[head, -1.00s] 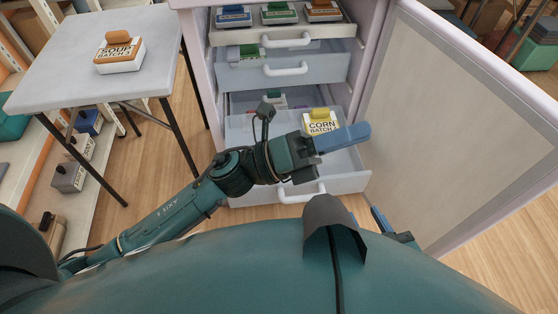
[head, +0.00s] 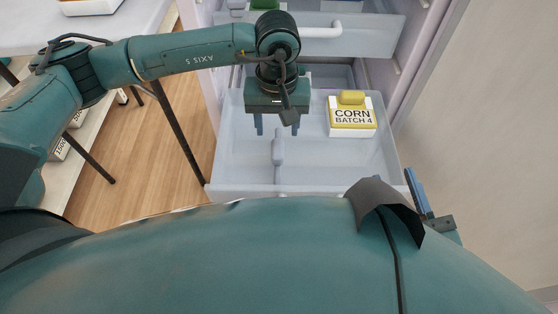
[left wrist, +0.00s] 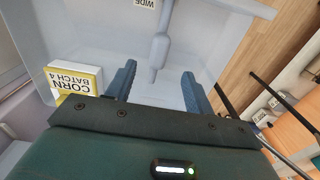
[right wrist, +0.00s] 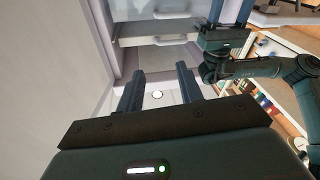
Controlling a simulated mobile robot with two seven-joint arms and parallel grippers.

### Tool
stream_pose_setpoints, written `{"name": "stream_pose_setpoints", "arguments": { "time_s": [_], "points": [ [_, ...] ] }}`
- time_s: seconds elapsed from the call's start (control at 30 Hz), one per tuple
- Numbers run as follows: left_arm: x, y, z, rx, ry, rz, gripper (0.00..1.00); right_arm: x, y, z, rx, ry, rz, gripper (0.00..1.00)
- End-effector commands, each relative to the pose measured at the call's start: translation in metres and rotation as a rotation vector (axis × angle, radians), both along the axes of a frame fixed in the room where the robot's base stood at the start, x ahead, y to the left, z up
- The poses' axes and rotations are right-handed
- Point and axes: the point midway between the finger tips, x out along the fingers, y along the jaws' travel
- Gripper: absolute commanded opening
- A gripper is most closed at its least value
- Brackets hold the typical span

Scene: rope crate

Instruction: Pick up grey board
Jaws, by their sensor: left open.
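My left gripper (head: 277,127) points down over the pulled-out bottom drawer (head: 232,160), open with a gap between its blue fingers; they also show in the left wrist view (left wrist: 157,77). A slim pale grey piece (head: 278,148) stands out in the drawer just below the fingers. In the left wrist view this piece (left wrist: 160,48) lies ahead of the gap, apart from the fingers. I cannot tell whether it belongs to the grey board; no flat board shows clearly. My right gripper (right wrist: 158,82) is open and empty, and mostly hidden behind my body in the head view.
A white and yellow corn box (head: 352,117) sits in the drawer, right of my left gripper. Another drawer (head: 375,30) is above.

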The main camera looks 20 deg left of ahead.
Motion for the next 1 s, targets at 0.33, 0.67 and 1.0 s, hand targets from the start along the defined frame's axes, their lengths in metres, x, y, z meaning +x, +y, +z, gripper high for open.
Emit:
{"name": "stream_pose_setpoints", "arguments": {
  "time_s": [0.33,0.67,1.0],
  "points": [
    [0.0,-0.001,-0.038,-0.004,0.0,0.001,0.53,0.002,0.001,-0.001,0.028,-0.003,0.007,0.36],
    [0.001,0.0,-0.081,-0.004,0.003,0.001,0.53,0.004,0.003,-0.007,0.066,0.003,0.015,0.36],
    [0.001,0.0,-0.088,-0.005,0.0,0.0,0.49,0.003,0.005,0.001,0.082,-0.004,0.025,0.36]
  ]
}}
